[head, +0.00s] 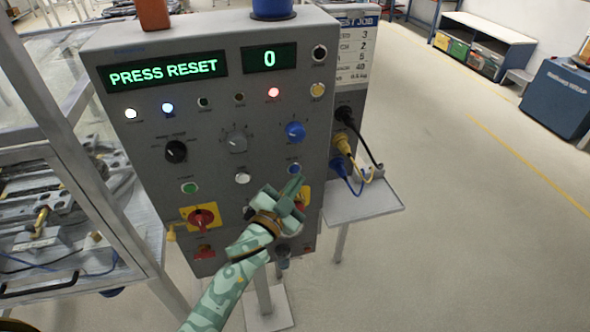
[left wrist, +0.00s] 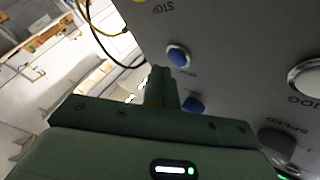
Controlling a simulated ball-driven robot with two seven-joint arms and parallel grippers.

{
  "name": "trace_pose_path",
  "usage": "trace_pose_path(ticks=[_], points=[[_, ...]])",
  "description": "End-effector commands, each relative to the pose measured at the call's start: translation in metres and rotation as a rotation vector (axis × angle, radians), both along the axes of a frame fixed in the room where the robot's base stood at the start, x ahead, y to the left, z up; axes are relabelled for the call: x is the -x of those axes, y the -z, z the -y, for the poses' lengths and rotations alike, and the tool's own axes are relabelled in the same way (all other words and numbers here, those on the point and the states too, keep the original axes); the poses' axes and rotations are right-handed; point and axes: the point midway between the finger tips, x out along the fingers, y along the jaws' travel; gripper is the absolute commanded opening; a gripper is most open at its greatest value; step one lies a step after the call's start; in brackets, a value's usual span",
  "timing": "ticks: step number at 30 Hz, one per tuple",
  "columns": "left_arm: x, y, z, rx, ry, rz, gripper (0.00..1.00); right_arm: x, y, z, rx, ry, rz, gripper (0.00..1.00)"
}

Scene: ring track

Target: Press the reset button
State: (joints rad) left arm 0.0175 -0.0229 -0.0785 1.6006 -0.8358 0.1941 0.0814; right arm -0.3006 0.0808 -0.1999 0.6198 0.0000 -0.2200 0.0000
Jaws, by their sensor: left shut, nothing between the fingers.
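The grey control panel (head: 130,60) faces me, and its green display (head: 162,72) reads PRESS RESET. The blue reset button (head: 294,169) is on the panel's right side, below a blue knob (head: 295,131). My left gripper (head: 297,184) is shut and empty, with its fingertips just below the blue button in the head view. In the left wrist view the blue button (left wrist: 178,55) shows just beside the fingertips (left wrist: 161,72); I cannot tell whether they touch it. The blue knob (left wrist: 193,104) is partly hidden behind the gripper there. My right gripper is not in view.
A white button (head: 242,178), a green button (head: 189,188) and a red switch on yellow (head: 201,217) are nearby. Cables plug into the panel's right side above a small grey shelf (head: 365,203). A metal-framed cabinet stands left.

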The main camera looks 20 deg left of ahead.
Motion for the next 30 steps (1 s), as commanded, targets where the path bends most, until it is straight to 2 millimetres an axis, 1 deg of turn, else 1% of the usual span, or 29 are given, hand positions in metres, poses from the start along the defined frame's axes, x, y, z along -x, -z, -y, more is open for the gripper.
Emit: trace_pose_path(ticks=[11, 19, 30], points=[[-0.0006, -0.0001, -0.0004, 0.0, 0.0, 0.0, 0.0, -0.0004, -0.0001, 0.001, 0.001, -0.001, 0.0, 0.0], [-0.007, -0.0006, -0.0047, 0.0, 0.0, 0.0, 0.0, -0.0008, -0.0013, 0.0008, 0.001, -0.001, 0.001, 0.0], [-0.0072, -0.0003, -0.005, 0.0, 0.0, 0.0, 0.0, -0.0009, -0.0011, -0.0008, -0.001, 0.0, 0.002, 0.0]])
